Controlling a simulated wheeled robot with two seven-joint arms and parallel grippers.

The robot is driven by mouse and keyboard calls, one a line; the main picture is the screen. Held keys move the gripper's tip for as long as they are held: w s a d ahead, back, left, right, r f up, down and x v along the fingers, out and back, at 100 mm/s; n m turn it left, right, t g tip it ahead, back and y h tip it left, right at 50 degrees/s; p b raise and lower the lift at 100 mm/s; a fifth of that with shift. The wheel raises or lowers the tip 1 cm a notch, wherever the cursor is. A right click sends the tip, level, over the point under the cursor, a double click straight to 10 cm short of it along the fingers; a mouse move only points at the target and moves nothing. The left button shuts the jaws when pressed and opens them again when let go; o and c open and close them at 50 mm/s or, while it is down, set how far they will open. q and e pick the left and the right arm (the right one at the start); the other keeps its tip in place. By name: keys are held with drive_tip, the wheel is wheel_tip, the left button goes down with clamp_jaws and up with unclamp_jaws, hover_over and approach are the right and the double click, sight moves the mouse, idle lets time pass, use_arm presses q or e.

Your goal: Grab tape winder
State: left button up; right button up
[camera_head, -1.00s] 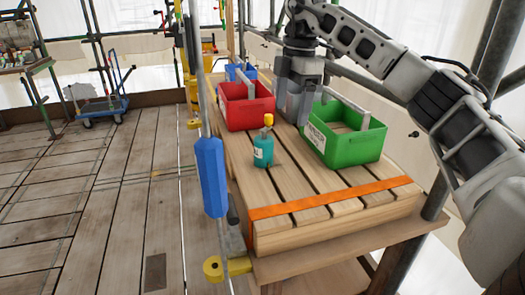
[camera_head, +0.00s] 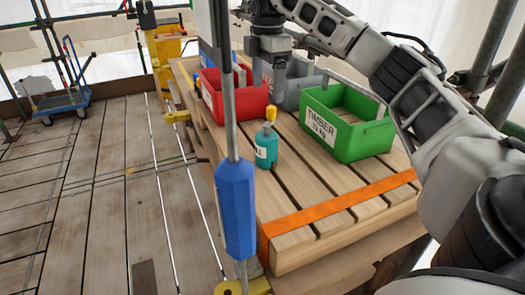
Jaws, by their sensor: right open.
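I cannot pick out a tape winder for certain in the head view. My right arm comes in from the right and reaches over the plank-topped bench. I cannot see anything between the fingers. My left gripper is not in view.
A teal bottle with a yellow cap (camera_head: 267,145) stands on the bench (camera_head: 305,190) before the crates. An orange strap (camera_head: 335,203) crosses the bench's near end. A pole with a blue sleeve (camera_head: 237,205) rises in front. A blue trolley (camera_head: 60,103) stands at the far left.

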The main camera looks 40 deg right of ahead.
sight(266, 125)
wheel_tip(266, 125, down, 7)
drive_tip(key=shift+r, duration=0.2)
drive_tip(key=shift+w+f, duration=0.1)
drive_tip(key=shift+f, duration=2.85)
drive_tip(key=c, duration=1.5)
drive_tip(key=shift+o, duration=0.2)
drive_tip(key=shift+r, duration=0.1)
